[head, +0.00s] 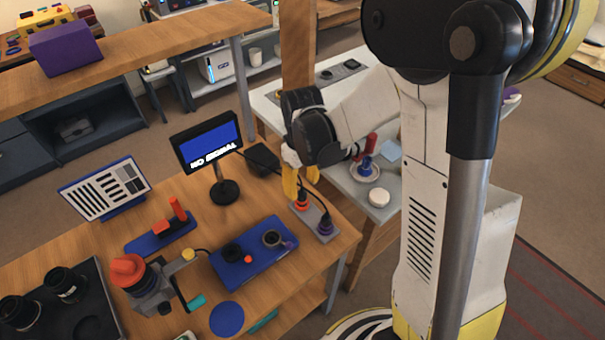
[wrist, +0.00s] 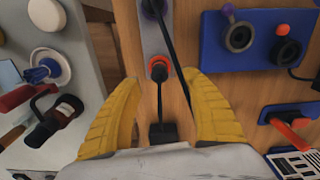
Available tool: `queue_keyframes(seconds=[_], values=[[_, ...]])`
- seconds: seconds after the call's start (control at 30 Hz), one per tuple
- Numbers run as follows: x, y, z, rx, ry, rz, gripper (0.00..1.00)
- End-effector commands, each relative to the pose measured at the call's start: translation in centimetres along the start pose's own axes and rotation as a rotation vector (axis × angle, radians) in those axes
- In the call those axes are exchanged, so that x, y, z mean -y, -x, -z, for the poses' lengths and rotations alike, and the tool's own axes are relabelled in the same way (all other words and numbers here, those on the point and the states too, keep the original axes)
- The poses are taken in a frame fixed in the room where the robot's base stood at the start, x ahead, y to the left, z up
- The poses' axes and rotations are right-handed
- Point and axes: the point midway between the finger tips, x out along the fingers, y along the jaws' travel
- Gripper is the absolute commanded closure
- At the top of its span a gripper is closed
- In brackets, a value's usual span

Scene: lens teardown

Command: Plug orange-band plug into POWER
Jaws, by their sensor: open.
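My gripper (head: 301,182) is open over the right part of the wooden table. In the wrist view its yellow fingers (wrist: 163,82) are spread, with nothing gripped. The orange-band plug (wrist: 158,72), black with an orange ring, shows just beyond and between the fingertips, at the near end of a grey socket strip (wrist: 153,38). In the head view the orange band (head: 301,205) shows just below the fingers. I cannot tell whether the plug is seated. A blue-purple plug (head: 325,224) stands at the strip's other end. No POWER label is readable.
A black block (wrist: 163,133) with a cord lies between the fingers, and another black cable crosses beside the strip. A monitor (head: 207,142) stands left of my gripper. A blue tray (head: 268,270) with round parts lies nearby. A white side table (head: 345,180) stands beyond.

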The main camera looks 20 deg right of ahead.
Motion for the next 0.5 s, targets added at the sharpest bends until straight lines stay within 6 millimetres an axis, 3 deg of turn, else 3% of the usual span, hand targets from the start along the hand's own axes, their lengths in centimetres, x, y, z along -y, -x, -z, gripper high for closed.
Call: queue_keyframes(seconds=[0.03, 0.2, 0.5], values=[[0.0, -1.3, 0.0, 0.0, 0.0, 0.0, 0.5], [0.0, -3.6, 0.0, 0.0, 0.0, 0.0, 0.5], [0.0, -4.6, 0.0, -0.001, -0.001, 0.0, 0.5]])
